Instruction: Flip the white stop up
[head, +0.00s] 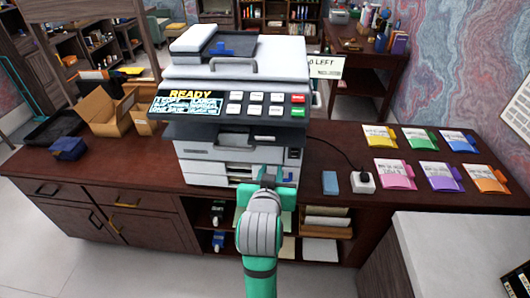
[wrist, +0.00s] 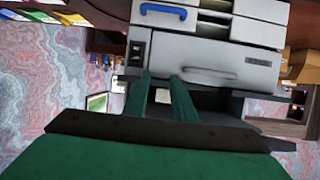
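A white copier (head: 240,62) with a dark control panel reading READY stands on the brown desk. My gripper (head: 268,175) is in front of its lower front. In the wrist view, which looks upside down, my gripper (wrist: 161,76) has its two green fingers apart with nothing held between them. The fingertips overlap the copier's front panel (wrist: 215,58) in the picture; I cannot tell whether they touch it. A small pale patch (wrist: 163,96) shows between the fingers, and I cannot tell whether it is the white stop. I cannot make out the stop in the head view.
A blue block (head: 330,182) and a white socket box (head: 362,182) with a cable lie right of the copier. Several coloured folders (head: 420,140) lie further right. An open cardboard box (head: 108,115) and a dark tray (head: 52,128) are on the left. A white surface (head: 460,245) stands front right.

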